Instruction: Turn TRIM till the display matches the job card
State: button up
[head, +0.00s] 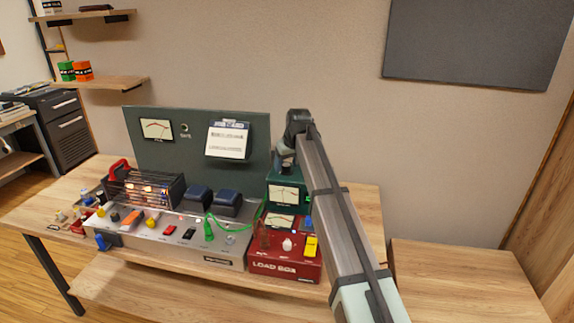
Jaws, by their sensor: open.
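The job card (227,140) hangs clipped on the dark green back panel (205,165); its writing is too small to read. A needle meter (157,129) sits on the panel's left. A green box (287,193) with another needle meter stands right of the silver amp chassis (170,240). Its small readings are not legible. I cannot tell which control is TRIM. My arm reaches in from the lower right, and my gripper (284,164) points down above the green box, apart from the chassis controls. It is small and partly hidden by the arm; nothing shows held in it.
A green lead (229,222) runs across the chassis. Caged glowing tubes (146,188) and small parts stand left. The right table (465,280) is clear.

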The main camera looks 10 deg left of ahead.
jog(key=shift+w+f, duration=0.1)
jog(key=shift+f, duration=0.25)
jog(key=c, duration=1)
